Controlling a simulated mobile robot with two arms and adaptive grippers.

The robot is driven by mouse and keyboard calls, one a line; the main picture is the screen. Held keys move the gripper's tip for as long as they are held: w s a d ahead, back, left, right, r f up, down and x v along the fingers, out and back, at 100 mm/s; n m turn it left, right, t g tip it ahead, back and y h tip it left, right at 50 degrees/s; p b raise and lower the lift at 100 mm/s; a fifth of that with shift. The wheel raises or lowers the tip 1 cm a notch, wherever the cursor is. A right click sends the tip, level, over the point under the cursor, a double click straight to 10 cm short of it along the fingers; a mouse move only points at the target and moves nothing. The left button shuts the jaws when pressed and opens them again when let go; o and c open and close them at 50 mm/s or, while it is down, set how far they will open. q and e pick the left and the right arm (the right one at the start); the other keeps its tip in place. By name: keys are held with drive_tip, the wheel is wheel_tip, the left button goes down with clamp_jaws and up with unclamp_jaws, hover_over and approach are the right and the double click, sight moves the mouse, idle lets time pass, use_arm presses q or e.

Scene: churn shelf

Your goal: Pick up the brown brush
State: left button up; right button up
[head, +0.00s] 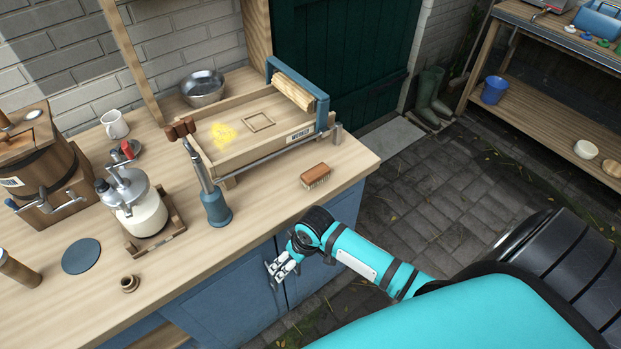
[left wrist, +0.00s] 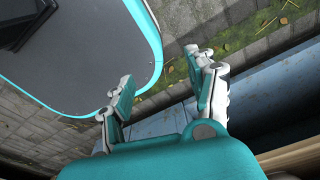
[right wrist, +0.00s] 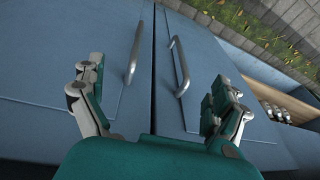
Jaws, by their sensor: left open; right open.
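The brown brush (head: 315,175) lies on the wooden worktop (head: 270,205) near its right front corner, bristles down and brown back up. Nothing touches it. My right gripper (head: 283,268) is in front of the blue cabinet, below and left of the brush in the head view. In the right wrist view my right gripper (right wrist: 155,100) is open and empty, with cabinet doors and two handles beyond it. My left gripper (left wrist: 165,90) is open and empty in the left wrist view, above paving and blue panels. The left gripper is not in the head view, and neither wrist view shows the brush.
A wooden tray press (head: 230,160) with a blue-ended roller stands behind and left of the brush. The worktop's front edge lies between the right gripper and the brush.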

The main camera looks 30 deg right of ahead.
wheel_tip(320, 180, up, 6)
drive_tip(key=a, duration=0.1)
wheel_tip(320, 180, up, 27)
drive_tip(key=m+g+h, duration=0.1)
drive_tip(key=g+h, duration=0.1)
drive_tip(key=g, duration=0.1)
hover_over(318, 173)
wheel_tip(318, 173, down, 11)
drive_tip(key=shift+a, duration=0.1)
drive_tip(key=shift+f+p, duration=0.85)
drive_tip(key=shift+f, duration=1.9)
use_arm(q)
drive_tip(key=shift+s+a+r, duration=0.3)
drive_tip(key=shift+a+r, duration=0.25)
drive_tip(key=shift+r, duration=0.2)
use_arm(e)
drive_tip(key=shift+c, duration=0.3)
drive_tip(key=c, duration=1.2)
